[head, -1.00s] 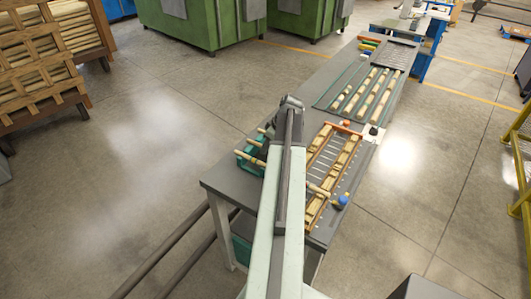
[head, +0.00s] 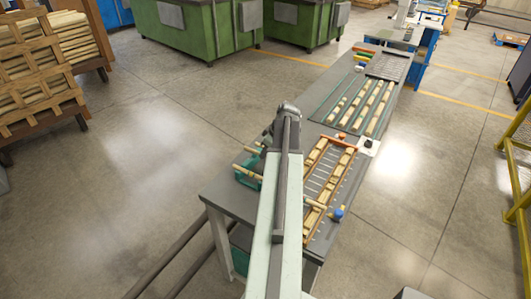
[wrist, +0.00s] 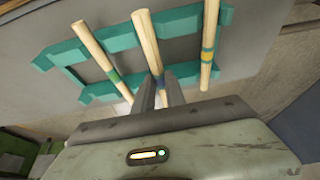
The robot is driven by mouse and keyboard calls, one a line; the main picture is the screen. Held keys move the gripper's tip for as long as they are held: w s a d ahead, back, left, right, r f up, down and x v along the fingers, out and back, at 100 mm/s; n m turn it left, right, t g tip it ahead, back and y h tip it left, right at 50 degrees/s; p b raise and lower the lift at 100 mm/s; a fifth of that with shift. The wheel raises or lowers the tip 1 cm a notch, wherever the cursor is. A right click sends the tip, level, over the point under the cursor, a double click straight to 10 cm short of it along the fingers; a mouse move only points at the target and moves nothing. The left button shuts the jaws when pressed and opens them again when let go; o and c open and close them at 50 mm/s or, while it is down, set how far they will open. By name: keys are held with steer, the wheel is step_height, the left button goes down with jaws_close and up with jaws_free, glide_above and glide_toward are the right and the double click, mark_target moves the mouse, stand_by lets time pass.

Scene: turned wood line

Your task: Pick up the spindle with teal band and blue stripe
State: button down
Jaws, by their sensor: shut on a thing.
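A teal rack (wrist: 198,20) holds three pale wooden spindles side by side, seen close in the wrist view. My gripper (wrist: 160,86) is shut on the middle spindle (wrist: 147,38), which shows a dark blue mark by the fingers; the fingers hide the rest of its marking. The left spindle (wrist: 95,48) has a green-teal band. The right spindle (wrist: 210,30) has a yellow band with blue-green beside it. In the head view the rack (head: 247,180) is partly behind my arm, and my gripper is hidden there. I cannot tell whether the held spindle is lifted.
The grey table (head: 222,197) also bears an orange-framed tray (head: 309,222) of wooden pieces, a blue knob (head: 337,213) and a slotted green-edged board (head: 337,88) farther back. Green machines (head: 205,35) stand behind. The floor to the left is open.

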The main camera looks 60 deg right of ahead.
steer(key=s+d, duration=0.1)
steer(key=s, duration=0.4)
steer(key=s+d+r, duration=0.1)
steer(key=s, duration=0.4)
steer(key=s+d+p, duration=0.1)
steer(key=s+d, duration=0.1)
steer(key=s, duration=0.3)
steer(key=shift+s+r, duration=0.2)
steer(key=shift+s, duration=0.1)
